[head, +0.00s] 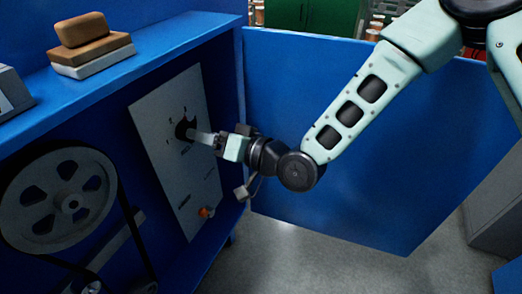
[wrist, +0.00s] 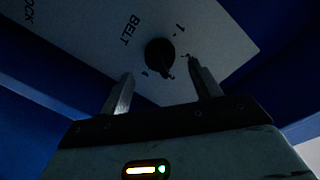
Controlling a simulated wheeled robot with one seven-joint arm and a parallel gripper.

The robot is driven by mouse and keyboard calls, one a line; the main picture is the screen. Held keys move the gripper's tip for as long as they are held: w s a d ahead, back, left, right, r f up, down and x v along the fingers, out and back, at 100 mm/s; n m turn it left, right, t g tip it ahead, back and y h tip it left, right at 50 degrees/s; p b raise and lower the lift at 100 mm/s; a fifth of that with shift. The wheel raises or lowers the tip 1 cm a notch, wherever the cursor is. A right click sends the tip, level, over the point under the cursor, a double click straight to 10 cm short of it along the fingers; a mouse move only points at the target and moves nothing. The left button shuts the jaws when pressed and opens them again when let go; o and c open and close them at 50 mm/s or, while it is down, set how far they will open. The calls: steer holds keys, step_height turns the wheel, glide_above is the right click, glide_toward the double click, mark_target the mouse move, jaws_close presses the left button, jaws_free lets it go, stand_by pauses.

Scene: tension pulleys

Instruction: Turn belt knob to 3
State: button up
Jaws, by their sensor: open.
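The belt knob (head: 183,127) is a black round knob on a pale panel inside the blue cabinet. In the wrist view, the knob (wrist: 159,53) sits beside the printed word BELT, with a 1 at upper right and what looks like a 4 at lower left. Its dark ridge points toward the lower right of that picture; the mark there is too dark to read. My gripper (head: 202,136) is at the panel, close to the knob, and partly covers it. In the wrist view, my gripper (wrist: 161,77) is open, with its fingers apart below the knob; contact cannot be told.
An orange-lit switch (head: 206,212) is lower on the same panel (head: 196,180). A large grey pulley (head: 60,200) with a belt is at left. Brown blocks (head: 90,35) lie on the cabinet top. A blue door (head: 350,190) stands behind my arm.

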steer(key=v, duration=1.3)
steer(key=shift+d, duration=0.15)
steer(key=shift+s, duration=0.15)
steer(key=s+d+f+n+g+h, duration=0.35)
steer(key=d+h, duration=0.35)
steer(key=h, duration=0.3)
steer(key=s+d+r+g+h, duration=0.2)
steer(key=s+d+r, duration=0.1)
steer(key=s+d, duration=0.15)
steer(key=s+d+r+g+h, duration=0.1)
steer(key=s+d+r+h, duration=0.25)
steer(key=s, duration=0.25)
step_height(320, 180, up, 18)
steer(key=s+p, duration=0.1)
steer(key=p, duration=1.7)
steer(key=shift+s+d+r+m+g, duration=0.2)
steer(key=shift+d+r+m+g, duration=0.05)
steer(key=shift+d+m+g, duration=0.1)
